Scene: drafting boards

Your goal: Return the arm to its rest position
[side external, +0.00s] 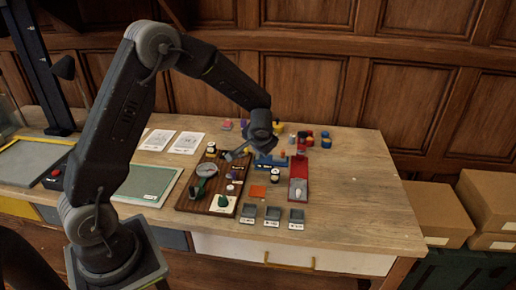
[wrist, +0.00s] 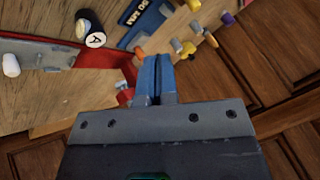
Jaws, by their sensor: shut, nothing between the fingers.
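My gripper (wrist: 158,60) shows in the wrist view with its two blue fingers side by side, shut and holding nothing. In the side external view my arm is bent and reaches out over the bench, with its wrist above the middle of the laid-out items. The fingertips are hard to make out there. The wrist view is tilted. It shows a red tray (wrist: 120,55) to the left of the fingers and a blue piece with white lettering (wrist: 148,20) above them.
The wooden bench (side external: 350,190) is bare at its right end. A dark wooden board (side external: 188,204), a red tray (side external: 299,168) and several small grey blocks (side external: 272,213) stand near the arm. Green mat (side external: 147,183) lies left. Panelled wall (side external: 305,90) rises behind; cardboard boxes (side external: 437,208) stand right.

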